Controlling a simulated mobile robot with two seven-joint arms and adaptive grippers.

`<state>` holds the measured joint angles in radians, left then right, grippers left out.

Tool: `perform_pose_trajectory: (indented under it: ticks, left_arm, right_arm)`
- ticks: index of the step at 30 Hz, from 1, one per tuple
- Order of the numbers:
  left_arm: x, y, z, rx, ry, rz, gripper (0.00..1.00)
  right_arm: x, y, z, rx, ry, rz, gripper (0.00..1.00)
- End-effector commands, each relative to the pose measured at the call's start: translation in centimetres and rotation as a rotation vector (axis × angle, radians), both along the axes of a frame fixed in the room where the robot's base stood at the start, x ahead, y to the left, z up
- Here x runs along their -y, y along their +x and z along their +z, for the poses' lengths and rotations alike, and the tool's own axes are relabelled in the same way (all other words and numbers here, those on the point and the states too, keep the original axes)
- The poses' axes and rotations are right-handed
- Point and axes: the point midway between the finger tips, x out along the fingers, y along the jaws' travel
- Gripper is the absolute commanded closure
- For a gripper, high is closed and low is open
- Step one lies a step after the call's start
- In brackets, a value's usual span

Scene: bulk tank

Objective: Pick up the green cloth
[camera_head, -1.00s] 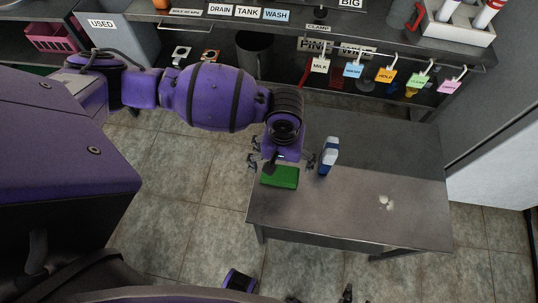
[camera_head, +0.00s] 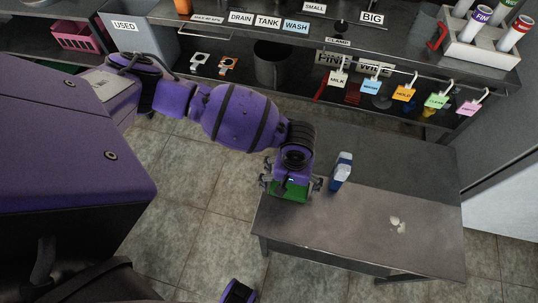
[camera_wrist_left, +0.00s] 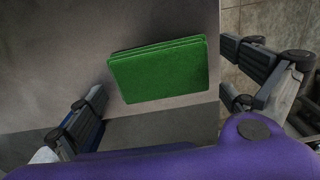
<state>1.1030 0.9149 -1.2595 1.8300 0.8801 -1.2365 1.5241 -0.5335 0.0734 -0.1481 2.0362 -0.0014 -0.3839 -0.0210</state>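The green cloth (camera_head: 288,191) lies folded on the left end of the grey table (camera_head: 350,235). In the left wrist view the cloth (camera_wrist_left: 160,70) lies flat between and ahead of my open fingers, with a gap on both sides. My left gripper (camera_head: 293,184) is open above the cloth and hides part of it in the head view. In the left wrist view its fingers (camera_wrist_left: 172,105) are spread wide and hold nothing. My right gripper does not show in the head view now.
A blue and white bottle (camera_head: 341,171) stands just right of my left gripper. Behind is a shelf with a rail of coloured tags (camera_head: 404,93) and a grey bin (camera_head: 272,64). The table's front right is clear.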

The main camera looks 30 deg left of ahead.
Motion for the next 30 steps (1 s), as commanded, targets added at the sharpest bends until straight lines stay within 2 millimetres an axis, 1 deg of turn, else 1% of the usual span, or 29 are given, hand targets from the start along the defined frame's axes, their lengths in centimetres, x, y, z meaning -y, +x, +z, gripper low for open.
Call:
perform_pose_trajectory:
  ticks: [1,6,9,16,20,22,25,26,30]
  left_arm:
    - [0.1,0.3,0.2,0.004,-0.001,-0.001,0.08]
    - [0.1,0.2,0.2,0.004,-0.001,-0.002,0.30]
    - [0.1,0.2,0.2,0.004,-0.001,-0.002,0.40]
    - [0.1,0.2,0.4,0.004,-0.001,-0.002,0.41]
    - [0.1,0.2,1.2,0.005,-0.002,-0.002,0.41]
    - [0.1,0.2,2.0,0.004,-0.002,-0.001,0.41]
    - [0.2,0.1,3.8,0.004,-0.003,-0.003,0.41]
    - [0.6,-0.5,4.3,0.003,-0.005,-0.005,0.41]
    - [2.1,-2.6,7.4,0.005,-0.007,-0.006,0.41]
  right_arm:
    - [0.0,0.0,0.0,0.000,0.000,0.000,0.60]
    - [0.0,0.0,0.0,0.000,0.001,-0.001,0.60]
    - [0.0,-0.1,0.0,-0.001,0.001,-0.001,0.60]
    - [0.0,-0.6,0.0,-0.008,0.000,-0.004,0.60]
    - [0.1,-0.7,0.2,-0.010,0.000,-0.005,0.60]
    - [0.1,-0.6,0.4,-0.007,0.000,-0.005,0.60]
    - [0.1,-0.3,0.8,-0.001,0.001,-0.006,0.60]
    - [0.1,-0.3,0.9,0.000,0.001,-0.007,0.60]
    - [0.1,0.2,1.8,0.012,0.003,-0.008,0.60]
